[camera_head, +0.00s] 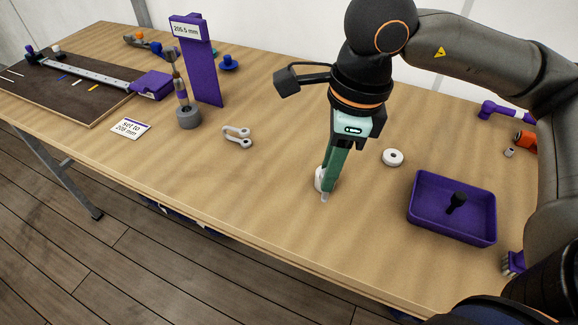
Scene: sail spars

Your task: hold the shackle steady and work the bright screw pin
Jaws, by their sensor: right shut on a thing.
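The grey shackle (232,130) lies flat on the table, left of the middle, with its open ends toward the right. I cannot make out clearly whether a pin sits across its ends. My right gripper (324,190) comes down from above, right of the shackle and well apart from it. It is shut on a small pale thing (319,180) close to the tabletop. The fingers hide most of that thing, so I cannot tell if it is the bright screw pin. My left gripper is not in view.
A purple tray (425,224) with a black piece in it and a white ring (393,158) lie to the right. A purple post (201,70), a grey stand (188,118) and a card (130,128) are at the left. The front middle is clear.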

